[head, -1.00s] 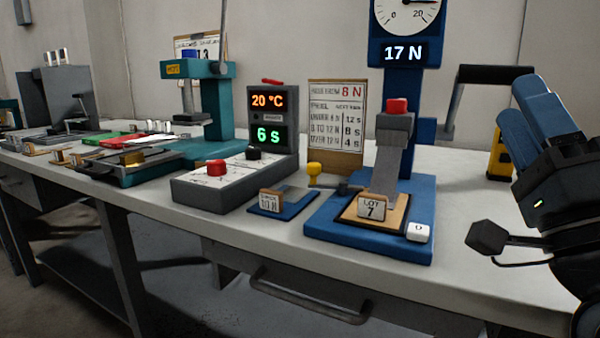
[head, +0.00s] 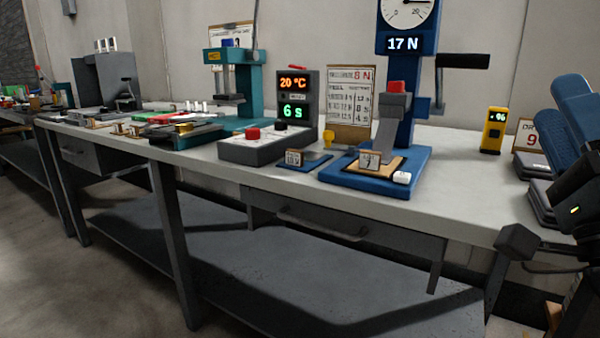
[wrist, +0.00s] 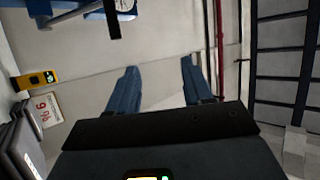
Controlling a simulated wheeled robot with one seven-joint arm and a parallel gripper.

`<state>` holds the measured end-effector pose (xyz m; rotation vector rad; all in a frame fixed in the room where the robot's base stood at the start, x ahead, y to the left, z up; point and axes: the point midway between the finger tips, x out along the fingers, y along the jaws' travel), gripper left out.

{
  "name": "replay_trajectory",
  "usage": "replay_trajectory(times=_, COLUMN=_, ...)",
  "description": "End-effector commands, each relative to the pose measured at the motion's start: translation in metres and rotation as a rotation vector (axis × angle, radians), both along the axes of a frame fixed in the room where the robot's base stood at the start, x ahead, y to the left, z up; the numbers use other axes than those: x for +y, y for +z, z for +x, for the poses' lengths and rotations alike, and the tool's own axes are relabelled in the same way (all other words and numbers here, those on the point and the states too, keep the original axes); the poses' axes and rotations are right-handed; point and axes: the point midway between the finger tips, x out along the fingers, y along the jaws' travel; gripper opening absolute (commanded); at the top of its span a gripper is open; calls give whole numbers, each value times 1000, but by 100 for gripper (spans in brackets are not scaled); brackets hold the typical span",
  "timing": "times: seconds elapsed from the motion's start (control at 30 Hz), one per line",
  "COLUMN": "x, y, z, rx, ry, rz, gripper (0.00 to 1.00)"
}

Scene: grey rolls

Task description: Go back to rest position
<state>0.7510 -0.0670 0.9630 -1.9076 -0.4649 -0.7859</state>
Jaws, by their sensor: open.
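My gripper shows in the wrist view (wrist: 158,88) with its two blue fingers spread apart and nothing between them. In the head view, my arm and the blue finger parts (head: 575,120) are at the right edge, off the front right of the bench. The fingertips are clear of the bench and of everything on it. The blue press (head: 405,50) stands to the left of my arm, with its dial above a display reading 17 N. A grey strip (head: 387,135) stands on its base under a red-topped clamp.
The long bench (head: 440,195) runs leftward. It carries a control box (head: 265,148), a teal press (head: 250,85) and a printed chart (head: 350,95). A yellow meter (head: 493,132) and dark stacked pads (head: 543,200) stand near my arm. Floor in front of the bench is free.

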Motion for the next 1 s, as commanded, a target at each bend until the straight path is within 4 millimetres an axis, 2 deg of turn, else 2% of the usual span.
replay_trajectory(times=0.27, x=3, y=-35, z=-5, rx=67, ry=-51, rz=-18, gripper=51)
replay_trajectory(times=0.47, x=7, y=-74, z=-14, rx=148, ry=-105, rz=-49, gripper=51)
replay_trajectory(times=0.57, x=11, y=-100, z=-22, rx=204, ry=-140, rz=-76, gripper=51)
replay_trajectory(times=0.77, x=23, y=-172, z=-56, rx=370, ry=-229, rz=-183, gripper=51)
replay_trajectory(times=1.0, x=39, y=-248, z=-117, rx=570, ry=-310, rz=-379, gripper=51)
